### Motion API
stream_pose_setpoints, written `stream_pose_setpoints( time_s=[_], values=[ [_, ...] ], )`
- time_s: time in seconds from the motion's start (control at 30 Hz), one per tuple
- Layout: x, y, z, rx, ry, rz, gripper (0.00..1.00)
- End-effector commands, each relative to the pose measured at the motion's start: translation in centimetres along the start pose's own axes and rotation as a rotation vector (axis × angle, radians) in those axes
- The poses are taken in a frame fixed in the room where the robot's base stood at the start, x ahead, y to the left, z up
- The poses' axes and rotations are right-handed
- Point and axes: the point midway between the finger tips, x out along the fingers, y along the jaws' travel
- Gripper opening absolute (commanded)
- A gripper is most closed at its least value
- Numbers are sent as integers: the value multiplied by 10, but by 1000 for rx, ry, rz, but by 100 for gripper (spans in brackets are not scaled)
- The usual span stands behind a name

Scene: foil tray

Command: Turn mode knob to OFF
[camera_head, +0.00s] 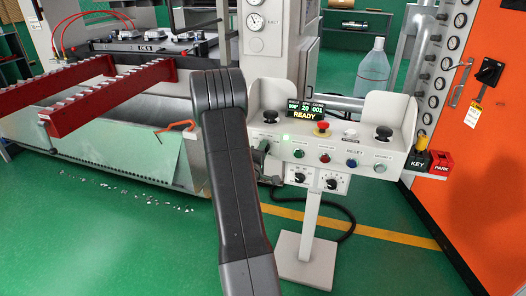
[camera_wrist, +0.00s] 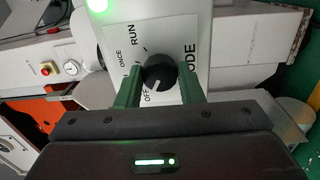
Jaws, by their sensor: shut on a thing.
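The mode knob (camera_wrist: 160,74) is a round black knob on a white plate (camera_wrist: 112,42) marked OFF, ONCE, RUN and MODE. The plate appears turned on its side in the wrist view. A short white mark on the knob points down-left, toward the OFF label. My gripper (camera_wrist: 161,80) has one green finger on each side of the knob and is shut on it. In the head view my arm crosses the middle of the picture and hides much of my gripper. I cannot pick out the gripped knob there.
The white control console (camera_head: 340,150) stands on a post and carries a READY display (camera_head: 305,112), several buttons and a red emergency stop (camera_head: 321,128). Red toothed rails (camera_head: 85,90) reach in from the left. An orange cabinet (camera_head: 475,150) stands at the right. Green floor is open in front.

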Motion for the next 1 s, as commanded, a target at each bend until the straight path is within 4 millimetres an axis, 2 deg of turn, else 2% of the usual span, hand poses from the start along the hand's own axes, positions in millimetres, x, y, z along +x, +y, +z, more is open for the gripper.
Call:
stream_pose_setpoints(
  time_s=[0.23, 0.27, 0.33, 0.37, 0.63, 0.73, 0.87, 1.0],
  values=[
    [0, -1, 0, -2, 1, -2, 11],
    [0, -1, 0, -2, 1, -2, 40],
    [0, -1, 0, -1, 1, -2, 54],
    [0, -1, 0, -1, 1, -2, 56],
    [-1, 0, 0, 0, 0, -1, 56],
    [-7, 0, -1, 0, 1, -1, 56],
    [-26, 0, -1, -1, 2, -2, 56],
    [-59, -1, -1, -3, 5, -4, 56]
  ],
)
